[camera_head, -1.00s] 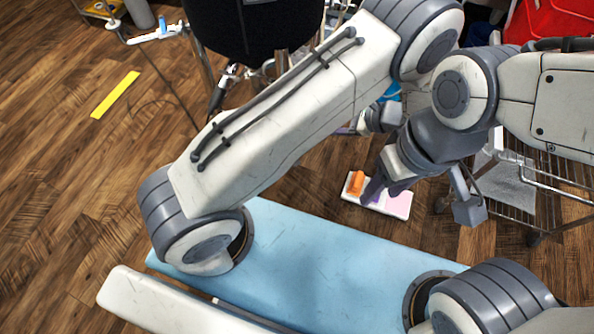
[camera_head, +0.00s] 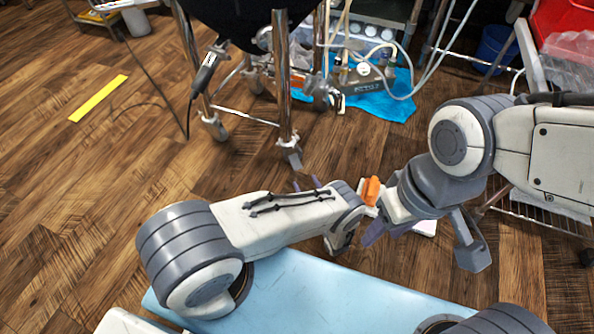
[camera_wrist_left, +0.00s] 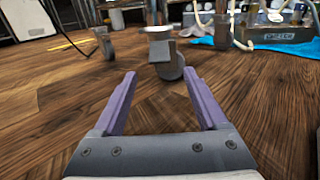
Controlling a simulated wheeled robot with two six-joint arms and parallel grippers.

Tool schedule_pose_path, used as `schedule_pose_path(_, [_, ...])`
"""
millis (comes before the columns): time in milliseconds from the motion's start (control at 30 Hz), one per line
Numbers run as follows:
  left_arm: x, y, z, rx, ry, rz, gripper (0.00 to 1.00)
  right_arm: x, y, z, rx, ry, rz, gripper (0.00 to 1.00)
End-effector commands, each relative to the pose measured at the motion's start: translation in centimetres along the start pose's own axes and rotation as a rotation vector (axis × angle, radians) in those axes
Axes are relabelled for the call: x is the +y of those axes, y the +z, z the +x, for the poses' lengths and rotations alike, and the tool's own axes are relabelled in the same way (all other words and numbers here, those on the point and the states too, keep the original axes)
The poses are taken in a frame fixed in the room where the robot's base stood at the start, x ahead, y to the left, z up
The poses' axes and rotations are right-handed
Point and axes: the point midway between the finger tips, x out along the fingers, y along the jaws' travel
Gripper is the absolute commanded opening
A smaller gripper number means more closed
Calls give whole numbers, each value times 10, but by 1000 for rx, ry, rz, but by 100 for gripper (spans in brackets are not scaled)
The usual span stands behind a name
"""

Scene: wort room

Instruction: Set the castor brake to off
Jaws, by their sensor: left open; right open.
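A metal-legged stand carrying a black vessel (camera_head: 235,18) is at the top of the head view. Its nearest leg ends in a grey castor (camera_head: 290,154). In the left wrist view a grey castor (camera_wrist_left: 168,62) with a pale upper part is straight ahead, beyond the fingertips. The setting of its brake cannot be made out. My left gripper (camera_head: 307,184) is low, just in front of the nearest castor, mostly hidden by its arm; the wrist view shows its purple fingers (camera_wrist_left: 159,73) apart and empty. My right gripper (camera_head: 385,231) is open beside the white board.
Other castors (camera_head: 214,128) stand farther back. A blue cloth (camera_head: 395,102) with a boxy device (camera_head: 362,86) and tubes lies behind the stand. An orange object (camera_head: 371,190) is beside my right gripper, near a white board (camera_head: 425,228).

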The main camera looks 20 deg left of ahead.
Motion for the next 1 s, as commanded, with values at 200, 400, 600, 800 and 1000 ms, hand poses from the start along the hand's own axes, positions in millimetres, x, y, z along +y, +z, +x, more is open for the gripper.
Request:
schedule_pose_path(200, [1, -3, 43, 0, 7, -1, 75, 1, 1, 16, 0, 0, 0, 50])
schedule_pose_path(400, [1, -2, 73, 1, 4, -1, 75, 2, 1, 26, 0, 0, 0, 50])
schedule_pose_path(600, [1, 0, 84, 2, 2, 0, 75, 2, 2, 29, 0, 0, 0, 50])
schedule_pose_path(800, [1, 0, 85, 2, 2, 1, 75, 2, 2, 28, 0, 0, 0, 50])
schedule_pose_path(1000, [1, 0, 85, 2, 2, 1, 18, 2, 2, 28, 0, 0, 0, 50])
